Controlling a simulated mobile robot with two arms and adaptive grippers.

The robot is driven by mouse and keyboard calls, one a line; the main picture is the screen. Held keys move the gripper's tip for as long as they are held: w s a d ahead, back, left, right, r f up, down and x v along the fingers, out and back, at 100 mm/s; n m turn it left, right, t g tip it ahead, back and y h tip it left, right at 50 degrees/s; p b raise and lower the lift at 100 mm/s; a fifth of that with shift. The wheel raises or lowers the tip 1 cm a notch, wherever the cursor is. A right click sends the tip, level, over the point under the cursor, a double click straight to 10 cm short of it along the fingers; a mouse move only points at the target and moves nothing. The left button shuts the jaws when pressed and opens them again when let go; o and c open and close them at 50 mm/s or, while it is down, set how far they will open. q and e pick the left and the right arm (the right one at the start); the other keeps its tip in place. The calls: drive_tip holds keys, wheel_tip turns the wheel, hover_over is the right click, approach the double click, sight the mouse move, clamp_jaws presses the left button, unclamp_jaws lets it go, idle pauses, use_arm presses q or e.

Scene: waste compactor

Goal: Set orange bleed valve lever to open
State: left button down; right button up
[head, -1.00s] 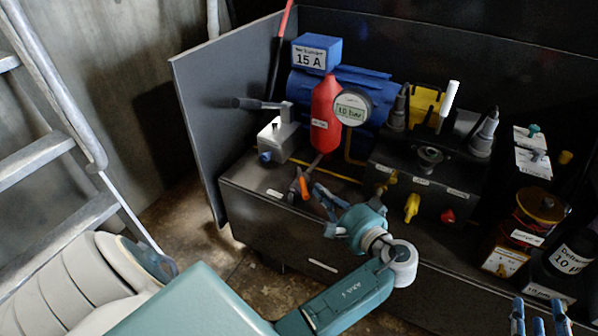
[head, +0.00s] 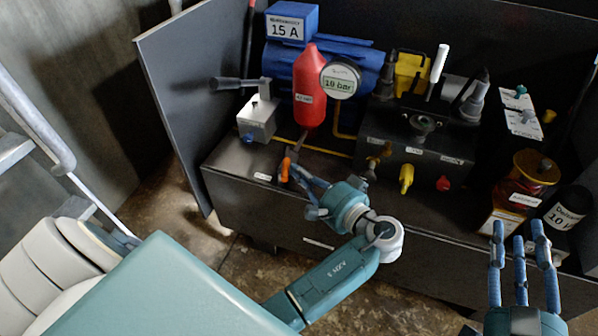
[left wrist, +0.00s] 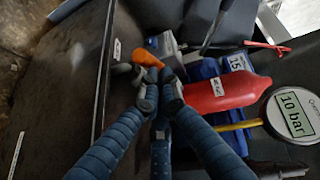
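The orange lever (head: 285,168) sticks up at the front left edge of the dark bench, below the red cylinder. My left gripper (head: 297,168) is right beside it, on its right side in the head view. In the left wrist view the orange lever (left wrist: 148,58) lies just beyond my left fingertips (left wrist: 160,82). The blue fingers converge and their tips are close together, touching or nearly touching the lever; no grip around it can be made out. The lever's base is hidden by the fingers. My right gripper (head: 522,235) is open and empty at the lower right.
The red cylinder (head: 310,88) and a gauge reading 10 bar (head: 340,79) stand behind the lever. A grey box with a dark handle (head: 257,120) is behind it to the left. A yellow knob (head: 406,178) and red knob (head: 443,183) are to the right. A ladder stands at far left.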

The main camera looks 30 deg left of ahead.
use_arm(q)
drive_tip(key=shift+s+a+r+m+t+p, duration=0.15)
drive_tip(key=shift+s+a+m+t+p, duration=0.35)
drive_tip(key=shift+p, duration=0.55)
drive_tip(key=shift+s+a+t+h+p, duration=0.25)
drive_tip(key=shift+s+t+h+p, duration=0.1)
drive_tip(key=shift+p, duration=0.55)
use_arm(e)
drive_tip(key=s+d+f+g+h, duration=0.1)
drive_tip(key=s+d+f+g, duration=0.1)
drive_tip(key=s+f+g, duration=0.3)
drive_tip(key=s+d+f+g+h, duration=0.2)
drive_tip(key=s+f+g, duration=0.3)
drive_tip(key=f, duration=0.8)
drive_tip(key=shift+s+d+f+m, duration=0.3)
drive_tip(key=shift+s+d+f, duration=0.05)
drive_tip(key=shift+d, duration=0.3)
